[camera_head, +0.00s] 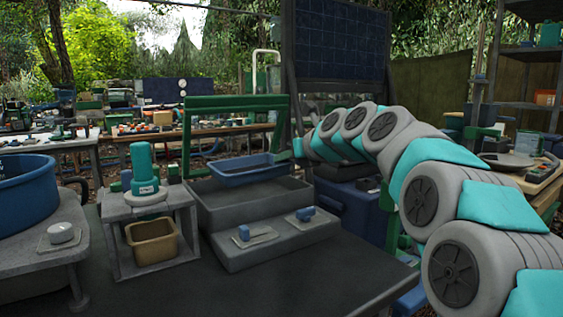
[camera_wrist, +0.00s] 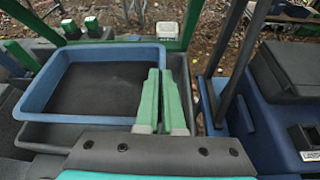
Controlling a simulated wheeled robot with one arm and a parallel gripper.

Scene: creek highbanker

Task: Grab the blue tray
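The blue tray (camera_head: 246,177) is a shallow rectangular pan, seen empty with a dark floor in the wrist view (camera_wrist: 55,81). In the head view it sits level at or slightly above the top of a grey box (camera_head: 225,215), its front wall showing whole. My gripper (camera_wrist: 161,72) has two green fingers close together at the tray's right rim. The fingers look shut on that rim, though they hide the part between them. In the head view my arm comes in from the right and its end, small and partly hidden, meets the tray's right end.
A green frame (camera_head: 236,102) stands right behind the tray. A dark panel (camera_head: 340,45) rises behind it. A blue tub (camera_head: 22,195) and a stand (camera_head: 150,212) with a teal bottle (camera_head: 142,163) and tan bin (camera_head: 152,240) are left. A blue cooler (camera_wrist: 270,130) is right of the fingers.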

